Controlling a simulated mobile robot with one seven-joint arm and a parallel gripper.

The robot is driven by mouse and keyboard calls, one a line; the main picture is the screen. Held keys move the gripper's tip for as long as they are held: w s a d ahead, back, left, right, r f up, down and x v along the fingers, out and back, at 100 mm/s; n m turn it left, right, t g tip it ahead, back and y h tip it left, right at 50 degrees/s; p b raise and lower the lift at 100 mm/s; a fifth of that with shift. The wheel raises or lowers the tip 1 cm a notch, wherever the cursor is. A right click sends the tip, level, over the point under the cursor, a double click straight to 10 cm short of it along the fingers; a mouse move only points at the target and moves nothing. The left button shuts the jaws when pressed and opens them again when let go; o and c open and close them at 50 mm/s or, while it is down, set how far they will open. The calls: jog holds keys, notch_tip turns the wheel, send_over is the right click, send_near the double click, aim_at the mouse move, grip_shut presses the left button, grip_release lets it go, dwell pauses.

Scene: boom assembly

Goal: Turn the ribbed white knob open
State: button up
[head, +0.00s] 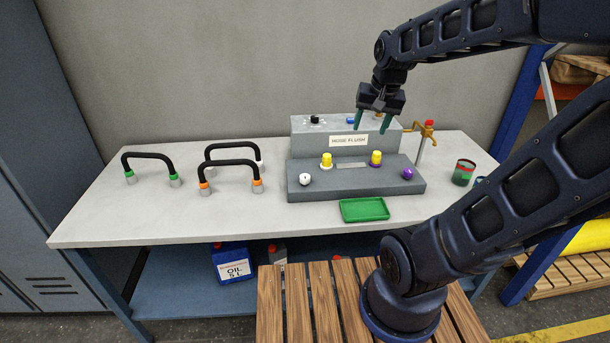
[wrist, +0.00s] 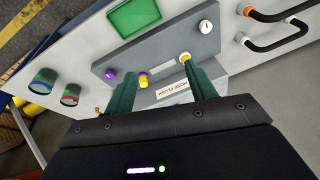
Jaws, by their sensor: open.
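The white knob (head: 305,179) sits at the left end of the grey panel's low front step (head: 345,190). In the wrist view the white knob (wrist: 206,26) is near the top, with a small dark mark on its face; its ribs are too small to make out. My gripper (head: 370,130) is open and empty, above the panel's raised back part and well to the right of the white knob. In the wrist view its green fingers (wrist: 163,74) reach toward the two yellow caps, apart from the white knob.
Two yellow caps (head: 326,160) (head: 375,158) and a purple knob (head: 407,173) share the step. The raised box (head: 302,140) reads "HOSE FLUSH". A brass tap (head: 427,132) and a can (head: 463,172) stand right, a green tray (head: 364,210) in front, black hoses (head: 230,164) left.

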jog(key=w+a+f+m+g, duration=0.2)
jog(key=w+a+f+m, duration=0.1)
jog(key=w+a+f, duration=0.5)
jog(key=m+g+h, duration=0.1)
jog(key=m, duration=0.3)
send_near(305, 176)
notch_tip(305, 176, down, 9)
jog(key=shift+f, duration=0.1)
jog(key=c, duration=1)
